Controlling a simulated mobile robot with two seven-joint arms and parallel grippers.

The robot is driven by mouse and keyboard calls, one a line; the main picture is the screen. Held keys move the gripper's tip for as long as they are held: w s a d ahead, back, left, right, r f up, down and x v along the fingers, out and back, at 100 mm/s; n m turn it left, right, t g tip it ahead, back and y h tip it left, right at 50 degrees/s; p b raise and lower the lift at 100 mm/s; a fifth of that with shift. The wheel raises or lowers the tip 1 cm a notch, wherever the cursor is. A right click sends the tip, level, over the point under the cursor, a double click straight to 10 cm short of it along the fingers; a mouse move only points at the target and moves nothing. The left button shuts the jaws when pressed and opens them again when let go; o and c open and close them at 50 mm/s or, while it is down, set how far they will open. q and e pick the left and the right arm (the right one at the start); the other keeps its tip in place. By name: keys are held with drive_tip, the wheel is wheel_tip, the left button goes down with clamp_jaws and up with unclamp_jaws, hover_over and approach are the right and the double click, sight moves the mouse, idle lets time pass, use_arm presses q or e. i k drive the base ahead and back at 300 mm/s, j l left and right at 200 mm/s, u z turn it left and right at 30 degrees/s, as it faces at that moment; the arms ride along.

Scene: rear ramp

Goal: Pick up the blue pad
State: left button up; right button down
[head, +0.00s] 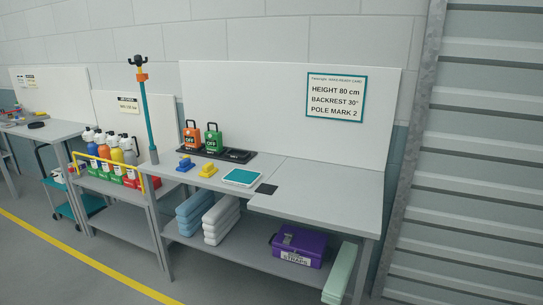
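Several things could be the blue pad. A small blue block-like piece (185,164) sits on the grey bench top, left of a similar yellow piece (208,170). A flat teal-blue rectangle with a white edge (241,177) lies on the bench right of them. Light blue folded or padded items (194,212) are stacked on the lower shelf, beside white ones (221,219). I cannot tell for sure which is the pad. Neither of my grippers shows.
The grey bench (330,199) is clear at right. A black square (266,189) lies on it; a black tray (238,156) holds orange and green tags. Below are a purple box (298,246) and pale green item (340,270). A pole (148,115) stands at left.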

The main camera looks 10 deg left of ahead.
sight(186, 165)
drive_tip(key=i+j, duration=0.15)
drive_tip(key=i, duration=0.2)
drive_tip(key=i+j+u, duration=0.15)
drive_tip(key=i, duration=0.25)
drive_tip(key=i+j, duration=0.2)
drive_tip(key=i, duration=0.15)
drive_tip(key=i+j+z, duration=0.1)
drive_tip(key=i+j, duration=0.15)
drive_tip(key=j, duration=0.15)
drive_tip(key=i+j+z, duration=0.15)
drive_tip(key=i+j, duration=0.15)
drive_tip(key=j, duration=0.15)
